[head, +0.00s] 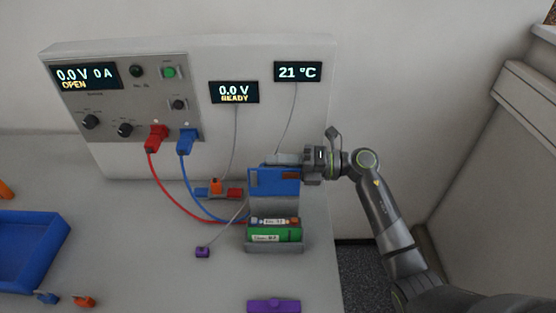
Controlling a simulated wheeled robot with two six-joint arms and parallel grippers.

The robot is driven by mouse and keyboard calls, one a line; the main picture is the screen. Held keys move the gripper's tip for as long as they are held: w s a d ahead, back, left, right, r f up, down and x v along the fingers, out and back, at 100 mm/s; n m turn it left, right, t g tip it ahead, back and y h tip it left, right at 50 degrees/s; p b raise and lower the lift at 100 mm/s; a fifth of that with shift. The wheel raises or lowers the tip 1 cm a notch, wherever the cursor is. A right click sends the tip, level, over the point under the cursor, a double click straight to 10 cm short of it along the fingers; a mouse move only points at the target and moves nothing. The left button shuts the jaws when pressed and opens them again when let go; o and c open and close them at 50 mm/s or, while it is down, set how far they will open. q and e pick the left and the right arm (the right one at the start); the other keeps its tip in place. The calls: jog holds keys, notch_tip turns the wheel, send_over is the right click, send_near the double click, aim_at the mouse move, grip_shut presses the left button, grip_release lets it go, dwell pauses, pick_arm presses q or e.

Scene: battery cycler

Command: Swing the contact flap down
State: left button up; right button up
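The contact flap (273,186) is a blue plate standing raised at the back of a grey cell holder (275,248). A green cell (290,236) with a white label lies in the holder, with a second labelled part just behind it. My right gripper (290,164) comes in from the right at the flap's upper right edge. Its fingers overlap the flap's top in this view; I cannot tell whether they grip it. My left gripper is not in view.
A cycler panel (125,95) stands behind, showing 0.0 V 0 A OPEN. Red (155,187) and blue (187,177) leads run to the holder. A blue tray (28,248) is at left and a purple part (273,306) in front. The table's right edge is close to the holder.

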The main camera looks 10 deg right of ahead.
jog(key=shift+c, duration=0.2)
grip_shut()
jog(key=shift+f, duration=0.1)
jog(key=shift+s, duration=0.1)
